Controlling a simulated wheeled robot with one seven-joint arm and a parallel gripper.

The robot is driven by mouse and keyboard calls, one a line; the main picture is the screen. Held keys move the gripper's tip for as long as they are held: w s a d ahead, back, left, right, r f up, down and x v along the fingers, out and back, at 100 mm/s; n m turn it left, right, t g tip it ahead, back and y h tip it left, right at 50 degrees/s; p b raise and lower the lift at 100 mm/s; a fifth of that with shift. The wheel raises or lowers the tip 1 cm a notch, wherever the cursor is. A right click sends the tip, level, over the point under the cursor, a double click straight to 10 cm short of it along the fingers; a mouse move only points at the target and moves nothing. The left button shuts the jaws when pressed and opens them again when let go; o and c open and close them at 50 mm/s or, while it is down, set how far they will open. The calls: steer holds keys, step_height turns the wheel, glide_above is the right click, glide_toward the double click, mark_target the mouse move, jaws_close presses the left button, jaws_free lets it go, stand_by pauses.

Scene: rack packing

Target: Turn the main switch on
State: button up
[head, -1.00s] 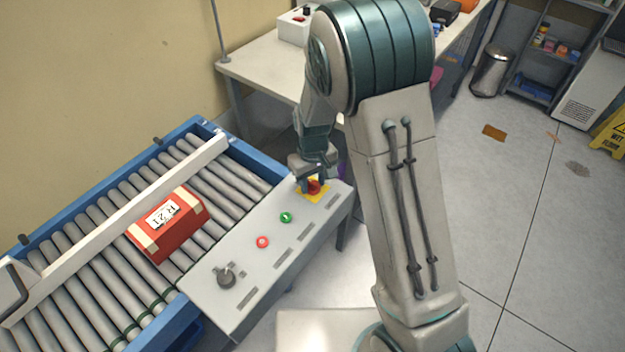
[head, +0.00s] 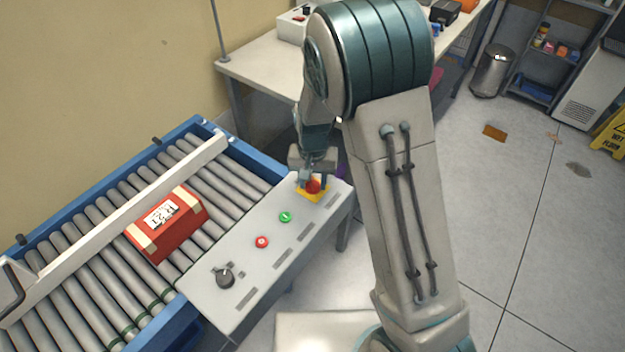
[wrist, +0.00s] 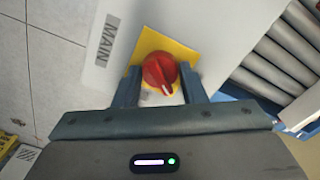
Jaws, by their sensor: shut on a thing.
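The main switch is a red round knob (wrist: 158,69) on a yellow plate (wrist: 182,52), with a "MAIN" label (wrist: 107,40) beside it in the wrist view. A white mark on the knob points toward the lower right of that view. In the head view the red knob (head: 313,187) sits at the far right end of the grey control panel (head: 250,262). My gripper (wrist: 160,86) has one finger on each side of the knob and is shut on it. The exact contact is partly hidden by the fingers.
The panel also carries a green button (head: 286,217), a red button (head: 262,242) and a dark selector (head: 225,278). A red box (head: 167,225) lies on the roller conveyor (head: 100,290) beside it. A worktable (head: 262,68) stands behind.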

mark_target(313, 182)
steer(key=m, duration=0.5)
steer(key=shift+r+m+p, duration=0.1)
steer(key=shift+m+p, duration=0.2)
steer(key=shift+p, duration=0.1)
steer(key=m+p, duration=0.1)
steer(key=m, duration=0.3)
steer(key=shift+m, duration=0.4)
steer(key=shift+p, duration=0.3)
steer(key=o, duration=1)
step_height(313, 182, up, 14)
steer(key=shift+f+b, duration=0.15)
steer(key=shift+b, duration=0.25)
